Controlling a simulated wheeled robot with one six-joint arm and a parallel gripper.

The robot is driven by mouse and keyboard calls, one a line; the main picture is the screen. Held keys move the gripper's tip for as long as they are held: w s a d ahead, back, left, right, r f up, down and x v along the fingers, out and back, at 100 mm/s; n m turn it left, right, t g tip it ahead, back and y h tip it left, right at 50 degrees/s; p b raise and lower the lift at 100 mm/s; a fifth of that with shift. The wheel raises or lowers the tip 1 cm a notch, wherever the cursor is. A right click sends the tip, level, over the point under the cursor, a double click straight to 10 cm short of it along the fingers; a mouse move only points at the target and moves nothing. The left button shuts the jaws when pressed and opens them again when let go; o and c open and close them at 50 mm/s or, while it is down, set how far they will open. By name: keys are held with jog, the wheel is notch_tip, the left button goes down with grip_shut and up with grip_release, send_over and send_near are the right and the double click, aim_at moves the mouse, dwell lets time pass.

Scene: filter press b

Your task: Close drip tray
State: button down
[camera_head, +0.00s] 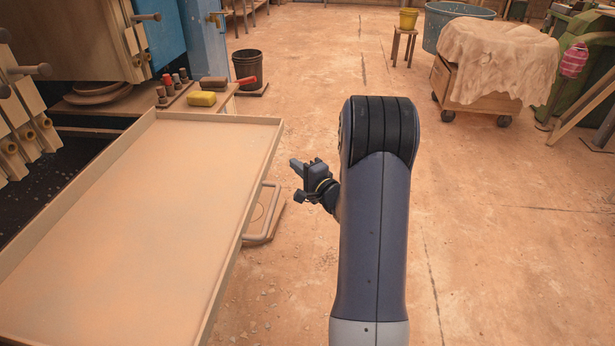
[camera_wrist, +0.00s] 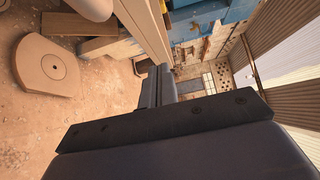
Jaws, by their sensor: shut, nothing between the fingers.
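The drip tray (camera_head: 140,210) is a wide, shallow, cream-coloured tray with a low rim, pulled out at the left in the head view. It looks empty. A bar handle (camera_head: 264,215) stands out from its right side. My gripper (camera_head: 294,163) is shut and empty, just right of the tray's right edge and apart from the handle, pointing left. In the wrist view, my gripper (camera_wrist: 153,72) fills the lower middle. The dark opening under the press is partly hidden by the tray.
A ledge behind the tray holds a yellow sponge (camera_head: 201,98) and small bottles (camera_head: 168,85). A black bucket (camera_head: 247,68) stands beyond it. A cloth-covered cart (camera_head: 497,60) stands at the back right. The floor (camera_head: 500,240) on the right is clear.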

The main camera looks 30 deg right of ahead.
aim_at(271, 155)
jog(key=shift+w+a+b, duration=0.15)
jog(key=shift+w+a, duration=0.75)
jog(key=shift+w, duration=0.25)
jog(key=shift+w+a+b, duration=0.15)
jog(key=shift+w+a, duration=0.75)
jog(key=shift+w, duration=0.2)
jog(key=shift+a, duration=0.1)
